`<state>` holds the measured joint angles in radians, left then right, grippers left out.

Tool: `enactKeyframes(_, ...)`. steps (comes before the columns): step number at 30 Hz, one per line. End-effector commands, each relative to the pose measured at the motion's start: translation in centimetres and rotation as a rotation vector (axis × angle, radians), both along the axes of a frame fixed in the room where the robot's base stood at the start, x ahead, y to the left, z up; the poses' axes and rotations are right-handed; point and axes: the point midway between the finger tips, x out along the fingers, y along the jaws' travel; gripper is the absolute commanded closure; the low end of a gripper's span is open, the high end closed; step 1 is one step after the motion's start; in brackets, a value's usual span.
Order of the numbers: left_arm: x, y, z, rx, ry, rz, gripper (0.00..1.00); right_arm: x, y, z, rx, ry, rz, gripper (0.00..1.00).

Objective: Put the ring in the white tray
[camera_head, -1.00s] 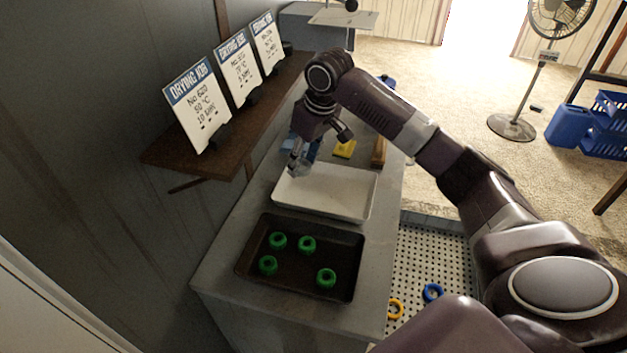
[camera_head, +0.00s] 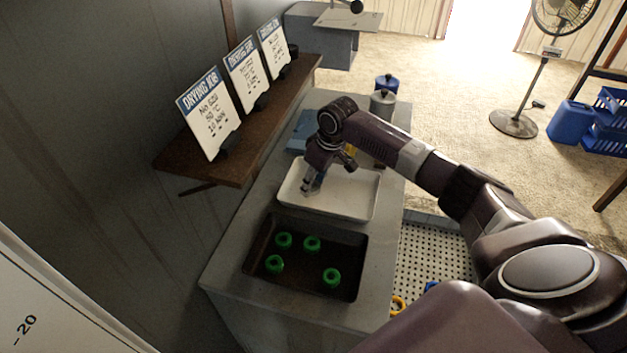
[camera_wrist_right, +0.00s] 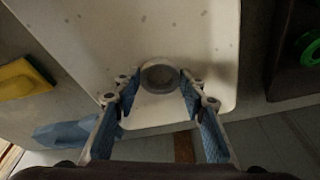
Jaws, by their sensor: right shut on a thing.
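The white tray (camera_head: 350,197) lies on the counter, and its pale floor fills much of the right wrist view (camera_wrist_right: 100,35). My right gripper (camera_head: 308,188) is over the left part of the tray, pointing down. In the right wrist view its fingertips (camera_wrist_right: 160,84) are shut on a grey ring (camera_wrist_right: 160,66). The ring appears over the tray floor near one edge. I cannot tell whether it touches the floor. In the head view the ring is too small to make out clearly. My left gripper is not in view.
A dark tray (camera_head: 308,284) with several green rings stands in front of the white tray. A blue item (camera_head: 302,132) lies behind it. A shelf with signs (camera_head: 240,165) runs along the left wall.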

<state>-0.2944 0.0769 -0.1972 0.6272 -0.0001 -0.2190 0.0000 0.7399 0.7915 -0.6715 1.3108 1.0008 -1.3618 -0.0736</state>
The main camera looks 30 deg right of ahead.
Motion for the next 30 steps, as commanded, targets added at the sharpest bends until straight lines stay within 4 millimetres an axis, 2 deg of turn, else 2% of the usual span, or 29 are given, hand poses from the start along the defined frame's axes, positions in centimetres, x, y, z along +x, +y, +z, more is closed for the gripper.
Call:
enactKeyframes(10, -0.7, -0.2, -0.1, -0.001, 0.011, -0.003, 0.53, 0.0, 0.0, -0.3, 0.000, 0.000, -0.001, 0.86)
enactKeyframes(11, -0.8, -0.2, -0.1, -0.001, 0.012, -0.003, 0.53, 0.0, 0.0, -0.3, 0.001, -0.001, -0.001, 0.60)
enactKeyframes(15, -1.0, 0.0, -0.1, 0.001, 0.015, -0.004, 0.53, 0.0, 0.0, -0.3, 0.001, -0.001, -0.001, 0.44)
enactKeyframes(25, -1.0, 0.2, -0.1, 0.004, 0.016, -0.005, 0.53, 0.1, 0.0, 0.0, 0.000, -0.002, 0.000, 0.44)
enactKeyframes(30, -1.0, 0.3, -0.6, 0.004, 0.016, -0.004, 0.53, -0.4, -0.3, 2.1, 0.000, -0.005, -0.001, 0.44)
